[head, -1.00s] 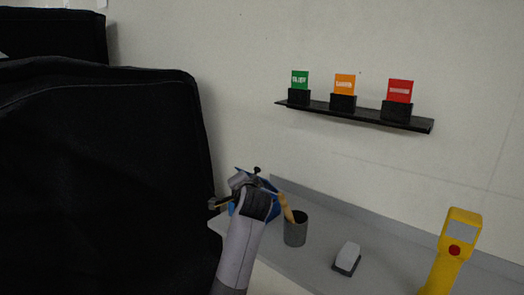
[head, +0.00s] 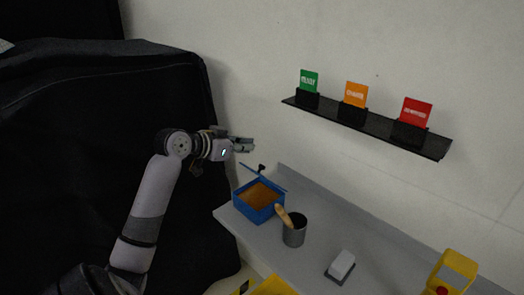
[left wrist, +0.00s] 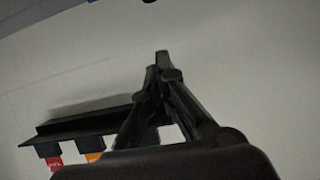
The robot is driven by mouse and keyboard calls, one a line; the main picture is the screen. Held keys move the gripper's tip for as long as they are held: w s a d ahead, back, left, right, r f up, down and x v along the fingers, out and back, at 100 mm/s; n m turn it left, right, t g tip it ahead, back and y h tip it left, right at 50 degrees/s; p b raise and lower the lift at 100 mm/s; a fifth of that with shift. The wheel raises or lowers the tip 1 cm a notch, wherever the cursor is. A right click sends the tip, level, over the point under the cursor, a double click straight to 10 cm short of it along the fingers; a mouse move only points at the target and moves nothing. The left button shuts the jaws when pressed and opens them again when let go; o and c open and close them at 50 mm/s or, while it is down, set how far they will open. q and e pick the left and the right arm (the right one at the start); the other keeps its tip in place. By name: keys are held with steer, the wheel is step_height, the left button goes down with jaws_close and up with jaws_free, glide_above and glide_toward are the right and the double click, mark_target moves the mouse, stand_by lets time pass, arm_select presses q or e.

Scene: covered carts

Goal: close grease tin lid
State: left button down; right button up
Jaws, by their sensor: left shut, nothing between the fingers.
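The grease tin (head: 236,205) is a blue square box with brown contents, at the far left end of the grey counter in the head view. Its blue lid (head: 270,178) stands raised at the back edge, with a small black knob (head: 261,167); the tin is open. My left gripper (head: 252,145) is above and slightly left of the tin, apart from it, pointing right. Its fingers are shut and empty; they also show in the left wrist view (left wrist: 162,62), against the wall. My right gripper is not in view.
A grey-white block (head: 341,266) and a yellow device (head: 452,272) are further right on the counter (head: 325,222). A black shelf (head: 375,124) with coloured cards hangs above. Black covered carts (head: 60,130) fill the left.

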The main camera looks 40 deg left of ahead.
arm_select(q)
steer(key=p, duration=0.4)
glide_above(262, 166)
steer(key=w, duration=0.3)
step_height(262, 166, down, 4)
steer(key=shift+s+f+p, duration=0.5)
steer(key=shift+s+f, duration=0.55)
steer(key=shift+s, duration=0.05)
steer(key=shift+s+f, duration=0.25)
steer(key=shift+s, duration=0.1)
steer(key=shift+w+f, duration=0.1)
